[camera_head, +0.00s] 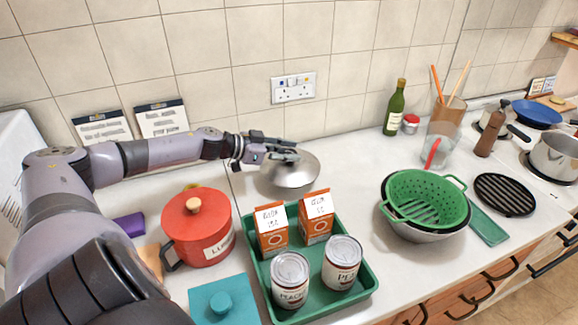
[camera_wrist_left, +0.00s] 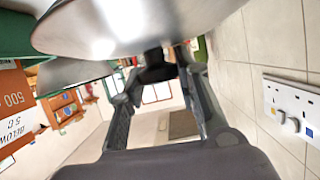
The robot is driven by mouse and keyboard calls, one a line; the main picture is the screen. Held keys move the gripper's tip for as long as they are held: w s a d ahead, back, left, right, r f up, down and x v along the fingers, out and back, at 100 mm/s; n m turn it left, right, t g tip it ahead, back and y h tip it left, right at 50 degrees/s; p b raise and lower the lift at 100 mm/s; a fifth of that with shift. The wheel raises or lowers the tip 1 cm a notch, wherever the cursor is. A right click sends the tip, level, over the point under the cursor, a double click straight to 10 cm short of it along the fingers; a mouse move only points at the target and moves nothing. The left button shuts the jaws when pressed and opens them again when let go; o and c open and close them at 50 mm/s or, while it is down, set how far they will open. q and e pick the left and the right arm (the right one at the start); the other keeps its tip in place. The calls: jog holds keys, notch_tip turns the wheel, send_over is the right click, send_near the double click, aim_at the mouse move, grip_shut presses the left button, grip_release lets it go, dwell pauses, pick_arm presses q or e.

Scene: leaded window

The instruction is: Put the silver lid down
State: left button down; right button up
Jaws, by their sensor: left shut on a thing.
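The silver lid (camera_head: 292,174) is a shiny dome at the back of the counter, behind the green tray. My left gripper (camera_head: 284,156) reaches it from the left and is shut on its top. In the left wrist view the lid (camera_wrist_left: 130,22) fills the top of the picture, with the dark fingertips (camera_wrist_left: 160,66) right against it. A second shiny metal surface (camera_wrist_left: 72,76) shows beside the lid there; I cannot tell whether it is a separate thing. The gripper partly covers the lid's top, and I cannot tell whether its rim touches anything below. My right gripper is not in view.
In front stands a green tray (camera_head: 368,283) with cartons and cans. A red pot (camera_head: 196,228) is to its left, a green colander (camera_head: 428,199) to the right. A bottle (camera_head: 394,108) stands behind. Counter (camera_head: 345,165) right of the lid is clear. The tiled wall is close behind.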

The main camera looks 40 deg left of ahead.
aim_at(288, 167)
pick_arm(q)
jog(key=shift+f, duration=2.6)
jog(key=c, duration=1.2)
grip_release()
jog(key=shift+f, duration=0.1)
jog(key=shift+s, duration=0.1)
